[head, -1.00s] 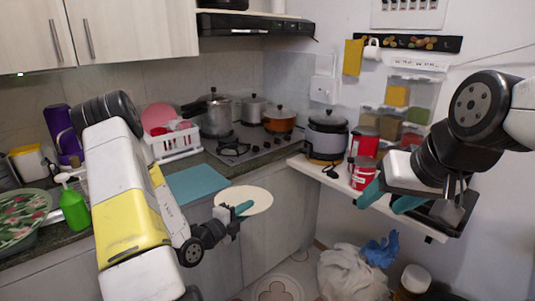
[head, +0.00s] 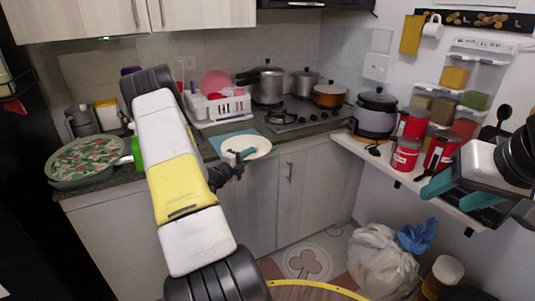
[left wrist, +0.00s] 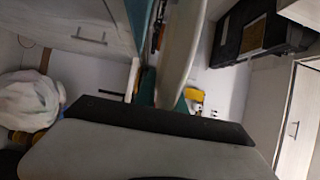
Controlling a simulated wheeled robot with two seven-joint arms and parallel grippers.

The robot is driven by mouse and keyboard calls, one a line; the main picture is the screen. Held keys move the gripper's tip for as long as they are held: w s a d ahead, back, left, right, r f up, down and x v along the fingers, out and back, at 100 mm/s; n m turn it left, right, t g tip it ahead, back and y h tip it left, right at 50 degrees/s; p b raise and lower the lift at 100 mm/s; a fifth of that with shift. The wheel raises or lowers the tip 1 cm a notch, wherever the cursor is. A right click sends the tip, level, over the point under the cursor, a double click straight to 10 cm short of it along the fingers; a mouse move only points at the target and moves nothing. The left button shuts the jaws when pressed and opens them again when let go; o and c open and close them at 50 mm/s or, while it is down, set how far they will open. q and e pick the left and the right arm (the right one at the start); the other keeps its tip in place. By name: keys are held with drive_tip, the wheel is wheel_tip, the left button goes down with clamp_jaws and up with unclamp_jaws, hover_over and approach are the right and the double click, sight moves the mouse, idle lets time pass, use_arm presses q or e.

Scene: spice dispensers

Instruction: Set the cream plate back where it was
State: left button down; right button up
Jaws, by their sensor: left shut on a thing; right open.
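The cream plate (head: 258,145) is at the counter's front edge, overlapping the teal mat (head: 223,136) in the head view. I cannot tell if it touches the mat or hovers over it. My left gripper (head: 242,155) is shut on the plate's near side. In the left wrist view the plate (left wrist: 180,45) shows nearly edge-on, between teal fingers (left wrist: 163,95). My right gripper (head: 455,190) is open and looks empty at the right, by the wall shelf; part of it is cut off by the frame.
A white dish rack (head: 218,107) stands behind the mat, with the stove (head: 298,115) and pots to its right. A green floral bowl (head: 87,160) is at the left. Red canisters (head: 405,154) and a cooker (head: 375,115) stand on the wall shelf (head: 400,175).

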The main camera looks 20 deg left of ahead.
use_arm(q)
drive_tip(key=w, duration=0.1)
drive_tip(key=w+a, duration=0.1)
drive_tip(key=w, duration=0.1)
drive_tip(key=shift+w+a+f, duration=0.2)
drive_tip(key=shift+a, duration=0.2)
drive_tip(key=shift+w+f, duration=0.1)
drive_tip(key=shift+f, duration=1.65)
drive_tip(key=shift+f, duration=0.1)
drive_tip(key=c, duration=1.4)
unclamp_jaws()
